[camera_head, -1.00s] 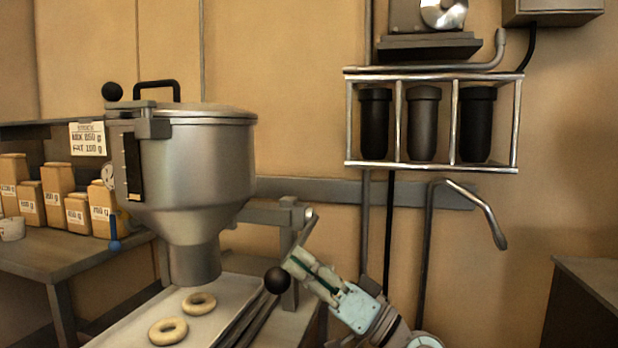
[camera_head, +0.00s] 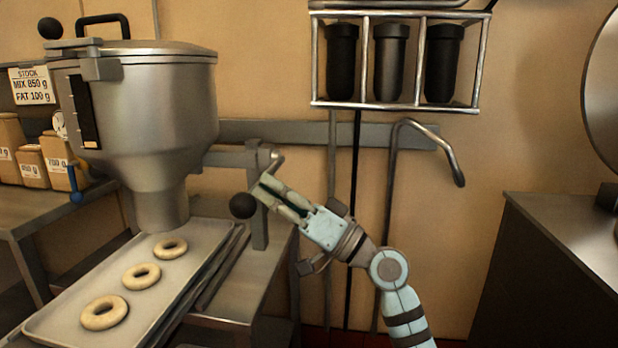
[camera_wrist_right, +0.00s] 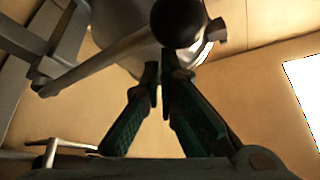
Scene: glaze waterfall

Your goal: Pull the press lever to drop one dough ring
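The press lever's black ball knob (camera_head: 243,206) hangs at the lower left of its pivot, beside the metal hopper press (camera_head: 150,110). In the wrist view the lever rod (camera_wrist_right: 100,58) runs to the knob (camera_wrist_right: 178,20) just past my fingertips. My right gripper (camera_head: 265,188) is at the lever, close to the knob. Its fingers (camera_wrist_right: 160,66) converge to a narrow gap at the tips; whether they grip the rod is unclear. Three pale dough rings (camera_head: 141,276) lie in a row on the tray (camera_head: 60,325), one just below the press outlet (camera_head: 162,215). My left gripper is out of view.
A wall rack (camera_head: 395,104) with dark cylinders hangs behind, above a bent metal pipe (camera_head: 440,148). Ingredient bags (camera_head: 32,166) stand on the left table. A dark cabinet (camera_head: 560,250) stands at the right.

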